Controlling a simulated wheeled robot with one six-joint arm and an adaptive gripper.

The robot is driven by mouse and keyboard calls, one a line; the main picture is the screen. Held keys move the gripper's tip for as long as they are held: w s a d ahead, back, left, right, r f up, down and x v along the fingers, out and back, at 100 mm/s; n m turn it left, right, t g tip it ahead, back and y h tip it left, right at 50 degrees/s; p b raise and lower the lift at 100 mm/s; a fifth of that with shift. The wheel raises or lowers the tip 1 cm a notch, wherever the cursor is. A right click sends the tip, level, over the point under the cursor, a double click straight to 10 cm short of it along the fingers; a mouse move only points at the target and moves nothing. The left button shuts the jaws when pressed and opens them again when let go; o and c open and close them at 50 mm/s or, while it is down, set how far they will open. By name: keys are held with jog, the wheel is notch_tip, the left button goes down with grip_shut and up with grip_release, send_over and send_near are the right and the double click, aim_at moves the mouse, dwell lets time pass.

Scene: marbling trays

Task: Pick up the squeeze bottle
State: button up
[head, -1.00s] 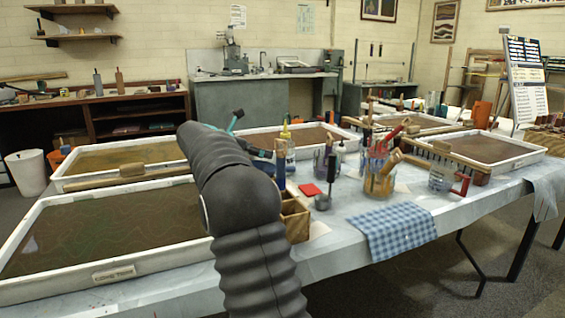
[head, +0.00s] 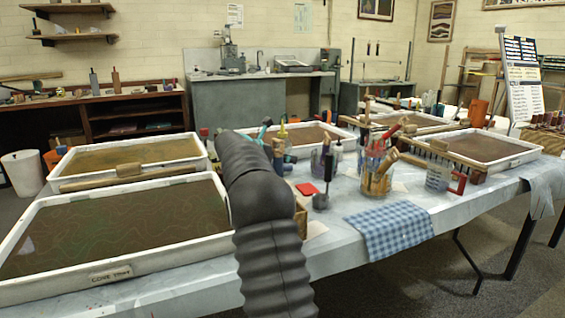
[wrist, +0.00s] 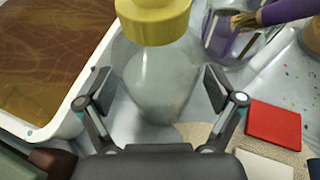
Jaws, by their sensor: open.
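The squeeze bottle (wrist: 158,82) has a cloudy, translucent body and a yellow cap. In the wrist view it stands between the two fingers of my open gripper (wrist: 158,88), with a gap visible on both sides. In the head view the bottle's yellow top (head: 283,131) shows just past my arm, and most of its body is hidden. My gripper (head: 266,132) is mostly hidden there behind my own arm, with a bit of teal showing.
A white-rimmed tray (wrist: 75,112) of brown liquid lies left of the bottle. A jar of brushes (wrist: 232,42) stands close at right, with a red square (wrist: 273,124) nearby. A blue checked cloth (head: 390,230) lies at the table's front edge.

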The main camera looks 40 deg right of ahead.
jog(key=shift+d+f, duration=0.1)
jog(key=shift+d, duration=0.15)
jog(key=c, duration=0.9)
jog(key=shift+o, duration=0.2)
